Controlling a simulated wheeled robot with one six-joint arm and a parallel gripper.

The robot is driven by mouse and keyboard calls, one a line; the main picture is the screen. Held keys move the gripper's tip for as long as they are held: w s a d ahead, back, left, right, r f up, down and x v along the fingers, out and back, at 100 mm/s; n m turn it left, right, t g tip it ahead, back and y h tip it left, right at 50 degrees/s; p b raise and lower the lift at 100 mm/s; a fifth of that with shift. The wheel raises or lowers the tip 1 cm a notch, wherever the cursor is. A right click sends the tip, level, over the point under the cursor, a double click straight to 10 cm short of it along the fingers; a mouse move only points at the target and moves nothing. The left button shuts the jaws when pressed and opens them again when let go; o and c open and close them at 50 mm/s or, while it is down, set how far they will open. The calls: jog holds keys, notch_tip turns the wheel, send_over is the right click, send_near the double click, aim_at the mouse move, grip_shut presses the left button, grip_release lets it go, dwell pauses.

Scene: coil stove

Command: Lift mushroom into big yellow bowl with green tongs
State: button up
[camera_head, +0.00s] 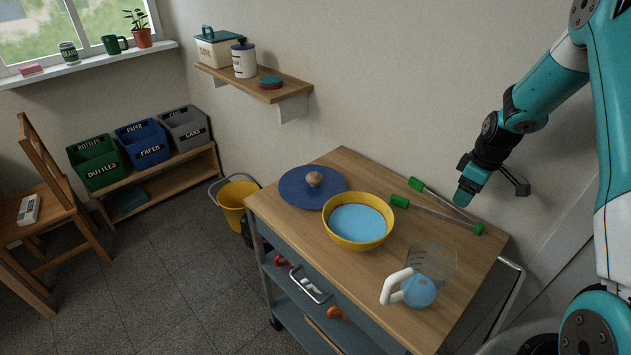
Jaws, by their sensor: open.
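A small pale brown mushroom (314,179) sits on a round blue plate (294,197) at the back left of the wooden cart top. The big yellow bowl (357,243) stands in front and to the right of the plate; its inside shows blue, and I cannot tell whether that is liquid. The green tongs (437,213) lie behind and to the right of the bowl, with green ends and grey metal arms spread apart. My gripper (494,193) is open and empty near the tongs on the right. It appears above them and apart from them.
A clear jug (433,265) with a white handle and blue contents stands at the cart top's (385,295) front right. A wall shelf (262,86) holds canisters. A yellow bucket (234,203) stands on the floor left of the cart. Bare wood lies in front of the bowl.

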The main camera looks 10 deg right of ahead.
aim_at(456, 211)
jog(key=f+b, duration=0.1)
jog(key=f, duration=0.1)
jog(key=f+b, duration=0.2)
jog(key=f, duration=0.1)
jog(key=f+b, duration=0.2)
jog(key=f, duration=0.1)
jog(key=shift+w+a, duration=0.2)
jog(key=shift+w, duration=0.15)
jog(key=shift+r, duration=0.1)
jog(key=c, duration=0.7)
notch_tip(456, 211, up, 12)
jog(key=p, duration=0.8)
jog(key=shift+a, duration=0.1)
